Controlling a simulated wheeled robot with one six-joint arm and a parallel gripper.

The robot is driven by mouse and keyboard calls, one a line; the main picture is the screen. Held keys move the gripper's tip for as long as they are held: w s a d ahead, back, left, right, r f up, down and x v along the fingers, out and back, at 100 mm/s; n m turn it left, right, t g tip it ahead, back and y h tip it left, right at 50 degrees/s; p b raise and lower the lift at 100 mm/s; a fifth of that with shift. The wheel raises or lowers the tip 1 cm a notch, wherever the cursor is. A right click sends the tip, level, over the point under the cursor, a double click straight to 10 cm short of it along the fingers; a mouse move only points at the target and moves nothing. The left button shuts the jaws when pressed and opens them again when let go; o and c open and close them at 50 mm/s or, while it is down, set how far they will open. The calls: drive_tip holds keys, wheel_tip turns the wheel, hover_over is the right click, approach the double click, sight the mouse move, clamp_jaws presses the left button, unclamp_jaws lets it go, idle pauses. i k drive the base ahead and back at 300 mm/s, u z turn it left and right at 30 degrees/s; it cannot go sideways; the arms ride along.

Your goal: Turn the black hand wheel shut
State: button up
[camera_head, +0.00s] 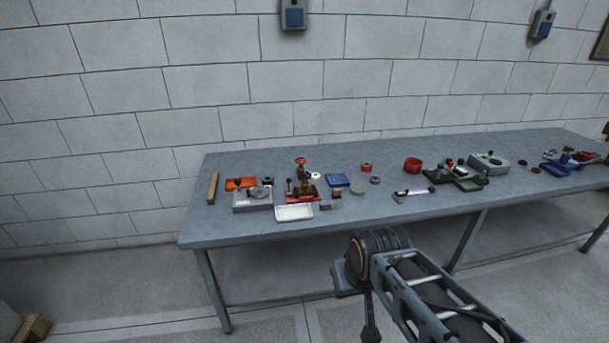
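I cannot make out a black hand wheel for certain in the head view. A small brass valve (304,178) with a red hand wheel (301,161) on top stands upright at the left part of the workbench. A dark shape (605,131) at the right picture edge is cut off, and I cannot tell what it is. My arm reaches in from the lower right, in front of the bench. My gripper's fingers do not show.
The grey workbench (235,231) runs along a block wall and carries several small parts. A wooden bar (213,188), a white tray (294,212) and a red ring (412,164) lie on it. A wooden piece (36,327) is at lower left. The floor in front looks clear.

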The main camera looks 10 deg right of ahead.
sight(306, 177)
drive_tip(key=u, duration=0.5)
drive_tip(key=i, duration=1.65)
drive_tip(key=z, duration=0.7)
